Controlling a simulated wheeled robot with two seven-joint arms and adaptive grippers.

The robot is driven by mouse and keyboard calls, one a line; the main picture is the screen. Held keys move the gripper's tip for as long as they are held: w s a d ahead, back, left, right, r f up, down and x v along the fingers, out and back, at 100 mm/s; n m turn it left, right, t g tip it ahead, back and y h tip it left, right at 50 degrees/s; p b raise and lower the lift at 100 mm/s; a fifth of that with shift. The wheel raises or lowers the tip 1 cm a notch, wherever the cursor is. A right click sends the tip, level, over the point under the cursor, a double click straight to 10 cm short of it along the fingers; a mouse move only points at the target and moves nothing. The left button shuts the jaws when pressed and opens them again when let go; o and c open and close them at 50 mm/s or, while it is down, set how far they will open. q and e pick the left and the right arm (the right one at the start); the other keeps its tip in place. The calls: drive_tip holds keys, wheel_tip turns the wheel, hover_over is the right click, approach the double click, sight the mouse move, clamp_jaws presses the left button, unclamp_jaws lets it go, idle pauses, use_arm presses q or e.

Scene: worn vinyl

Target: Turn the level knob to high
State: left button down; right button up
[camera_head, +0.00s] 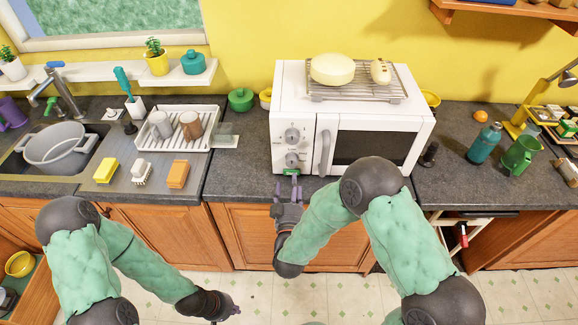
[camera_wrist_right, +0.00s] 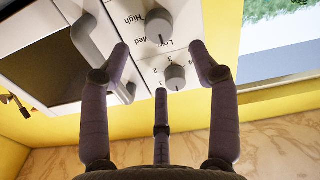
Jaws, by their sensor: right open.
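The white microwave (camera_head: 345,145) stands on the counter with two grey knobs at the left of its front. The right wrist view shows it roughly upside down. There the level knob (camera_wrist_right: 159,26) sits beside the words High, Med and Low; in the head view it is the lower knob (camera_head: 292,159). The numbered knob (camera_wrist_right: 175,77) is the upper one (camera_head: 291,135) in the head view. My right gripper (camera_wrist_right: 163,62) is open and empty, its fingers spread in front of the knob panel. My left gripper (camera_head: 226,308) hangs low in front of the cabinets; its fingers are unclear.
The microwave handle (camera_head: 325,152) is just right of the knobs. A wire rack (camera_head: 358,90) with two pale items lies on top. A dish rack (camera_head: 172,135) stands left on the counter (camera_head: 235,175).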

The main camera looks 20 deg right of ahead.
sight(292, 164)
drive_tip(key=x, duration=0.9)
drive_tip(key=shift+f+b, duration=0.1)
drive_tip(key=shift+b, duration=0.3)
drive_tip(key=c, duration=1.1)
